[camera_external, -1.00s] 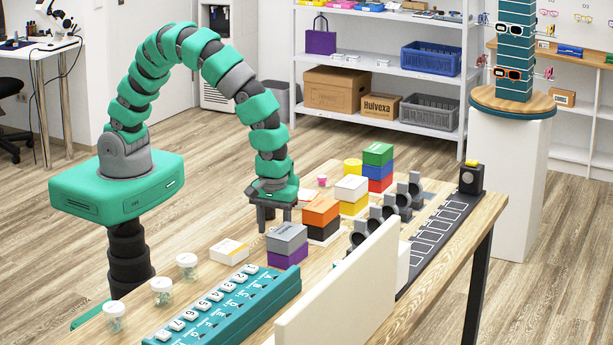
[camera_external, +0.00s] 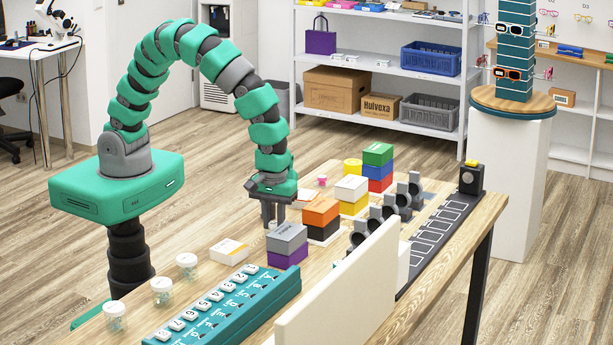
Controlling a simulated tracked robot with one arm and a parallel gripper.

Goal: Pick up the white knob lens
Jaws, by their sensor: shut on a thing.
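My gripper (camera_external: 273,219) points down over the table, behind the grey and purple boxes. Its fingers are close together, shut on a small whitish thing that shows at their tips, which I take to be the white knob lens (camera_external: 272,225). The fingers hide most of it. I cannot tell whether it touches the table. A similar small thing with a pink top (camera_external: 322,181) stands farther back on the table, apart from my gripper.
A grey box (camera_external: 287,238) on a purple one stands just in front of my gripper. Orange (camera_external: 320,211), white (camera_external: 351,188) and green (camera_external: 377,154) topped stacks stand to the right. A teal rack (camera_external: 222,312), several jars (camera_external: 187,266) and a white panel (camera_external: 340,295) are nearer.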

